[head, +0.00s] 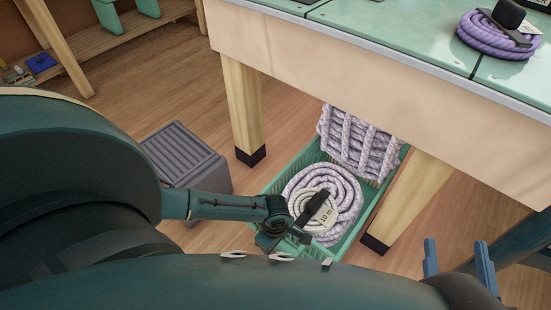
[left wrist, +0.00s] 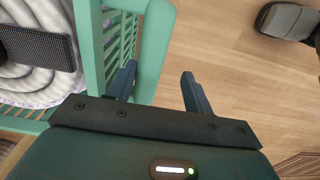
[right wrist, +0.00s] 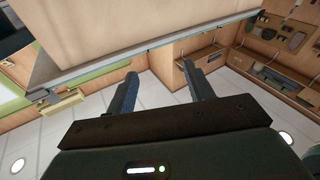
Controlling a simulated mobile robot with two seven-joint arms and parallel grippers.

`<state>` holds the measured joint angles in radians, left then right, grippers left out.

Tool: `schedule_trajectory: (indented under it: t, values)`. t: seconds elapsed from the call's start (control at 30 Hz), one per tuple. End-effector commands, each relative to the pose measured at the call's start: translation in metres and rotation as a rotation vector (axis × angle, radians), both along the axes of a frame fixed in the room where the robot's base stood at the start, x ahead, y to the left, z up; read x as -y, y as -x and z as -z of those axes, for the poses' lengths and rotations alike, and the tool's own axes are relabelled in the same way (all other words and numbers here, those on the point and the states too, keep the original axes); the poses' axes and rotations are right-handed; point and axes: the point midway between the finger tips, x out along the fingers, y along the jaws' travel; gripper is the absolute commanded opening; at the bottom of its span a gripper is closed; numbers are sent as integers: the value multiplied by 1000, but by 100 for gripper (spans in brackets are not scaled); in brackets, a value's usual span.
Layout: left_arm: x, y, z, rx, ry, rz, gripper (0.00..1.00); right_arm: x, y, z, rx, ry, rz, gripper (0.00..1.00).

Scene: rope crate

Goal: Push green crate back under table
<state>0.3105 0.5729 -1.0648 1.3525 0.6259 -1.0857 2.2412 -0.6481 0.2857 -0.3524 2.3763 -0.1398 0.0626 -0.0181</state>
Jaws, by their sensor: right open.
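The green crate (head: 350,240) stands on the floor between the table's legs, partly under the table (head: 380,90). It holds a coiled pale rope (head: 350,195) with a dark strap and a "10 m" label, and a bundled rope (head: 355,140) behind. My left arm reaches over the crate's near left corner. In the left wrist view, my left gripper (left wrist: 158,88) is open, with the crate's rim (left wrist: 155,45) showing between its fingers; contact is unclear. My right gripper (head: 458,260) is open and empty at the lower right, apart from the crate; it also shows in the right wrist view (right wrist: 160,85).
A wooden table leg (head: 245,100) stands behind left of the crate, and another (head: 410,195) stands close on its right. A grey step stool (head: 180,155) is left of the crate. A purple rope coil (head: 490,38) lies on the tabletop.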

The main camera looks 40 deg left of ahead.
Motion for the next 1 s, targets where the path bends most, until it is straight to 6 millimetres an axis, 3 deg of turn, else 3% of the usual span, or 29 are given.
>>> schedule_trajectory:
  t: [0.03, 0.27, 1.0]
  values:
    - [0, 2, -10, -5, 0, 0, 47, 1, 1, -6, -2, 13, 5, 52]
    - [1, 1, -27, -2, 3, 0, 47, 4, 3, -7, -12, 67, 21, 52]
    - [1, -1, -79, 3, 3, 1, 47, 25, 6, -6, -439, 106, 97, 52]
